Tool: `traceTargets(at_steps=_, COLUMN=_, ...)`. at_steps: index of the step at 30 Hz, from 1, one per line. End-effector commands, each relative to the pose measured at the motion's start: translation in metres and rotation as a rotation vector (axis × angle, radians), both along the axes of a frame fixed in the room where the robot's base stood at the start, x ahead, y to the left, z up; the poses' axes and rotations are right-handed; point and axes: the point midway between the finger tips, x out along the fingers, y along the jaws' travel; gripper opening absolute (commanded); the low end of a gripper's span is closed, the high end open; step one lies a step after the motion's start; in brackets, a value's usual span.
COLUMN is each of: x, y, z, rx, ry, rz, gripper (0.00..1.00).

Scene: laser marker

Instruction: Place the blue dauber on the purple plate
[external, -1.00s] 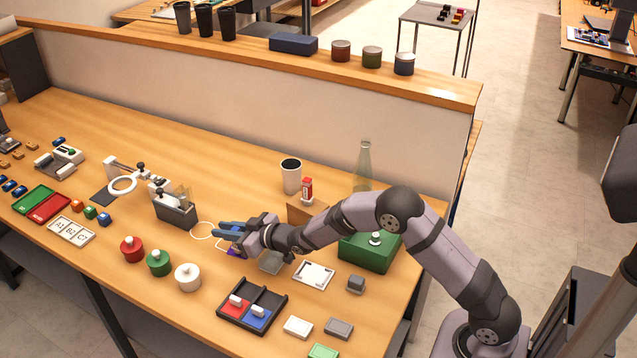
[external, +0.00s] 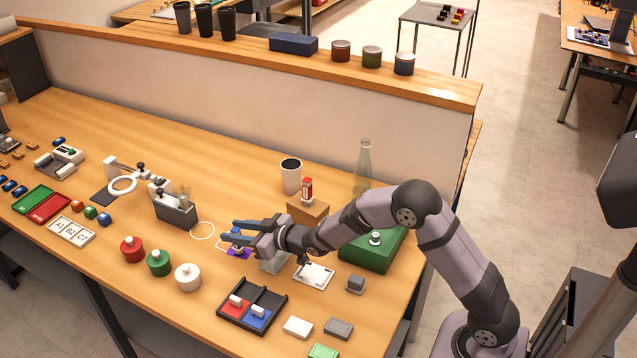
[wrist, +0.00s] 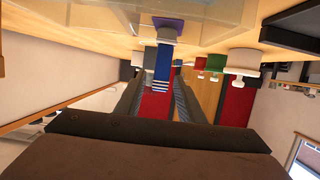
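The blue dauber (external: 237,231) stands upright on the purple plate (external: 239,252), which lies flat on the table. In the wrist view, which looks upside down, the dauber (wrist: 163,62) touches the plate (wrist: 168,22) with one end and has white stripes near the other. My gripper (external: 230,231) is level with the dauber, and its two fingers are spread. In the wrist view the fingers of my gripper (wrist: 160,80) lie on either side of the dauber, with a gap visible. Part of the dauber is hidden by a finger in the external view.
A white frame (external: 314,275), a clear block (external: 273,263) and a green box (external: 372,250) are near my wrist. A wooden block (external: 307,212) with a red bottle stands behind. White (external: 188,277), green and red round pots stand in front left.

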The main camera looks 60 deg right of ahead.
Motion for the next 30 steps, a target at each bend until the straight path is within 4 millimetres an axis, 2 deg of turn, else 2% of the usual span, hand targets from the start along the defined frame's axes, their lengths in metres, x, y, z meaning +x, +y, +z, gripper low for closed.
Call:
traceTargets(at_steps=9, x=-0.049, y=0.0, z=0.014, rx=0.0, ry=-0.002, rz=-0.001, gripper=0.35)
traceTargets(at_steps=15, x=-0.067, y=0.0, z=0.02, rx=0.0, ry=-0.001, rz=0.0, gripper=0.35)
traceTargets(at_steps=21, x=-0.074, y=0.0, z=0.022, rx=0.0, ry=0.0, rz=0.0, gripper=0.35)
traceTargets(at_steps=30, x=-0.074, y=0.0, z=0.022, rx=0.0, ry=0.0, rz=0.0, gripper=0.35)
